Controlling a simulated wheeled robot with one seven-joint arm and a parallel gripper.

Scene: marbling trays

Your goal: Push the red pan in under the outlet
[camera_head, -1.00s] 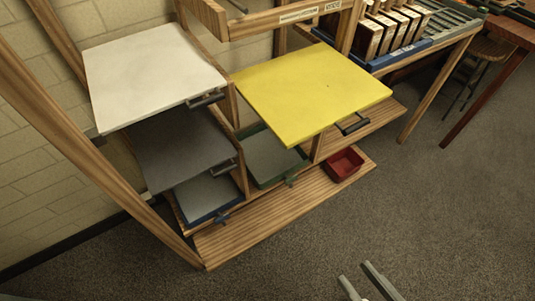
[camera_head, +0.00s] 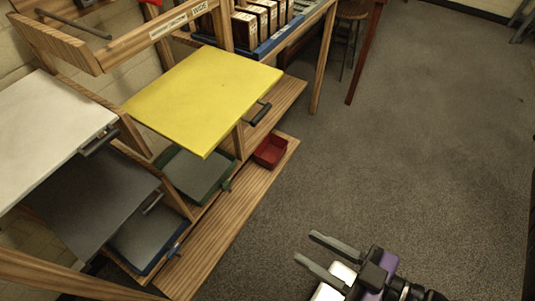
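The red pan (camera_head: 270,151) is a small open box on the low wooden shelf (camera_head: 215,238), near its far right end. It stands in front of the rack, to the right of the green-edged tray. An outlet cannot be made out in this view. My gripper (camera_head: 317,247) is at the bottom, over the grey floor, with its two grey fingers apart and nothing between them. It is well below and to the right of the red pan in the picture, not touching anything.
A yellow board (camera_head: 200,95) with a dark handle juts out above the pan's left. White (camera_head: 45,130) and grey (camera_head: 95,200) boards, a green-edged tray (camera_head: 195,175) and a blue-edged tray (camera_head: 148,238) sit left. The carpet (camera_head: 420,130) to the right is clear.

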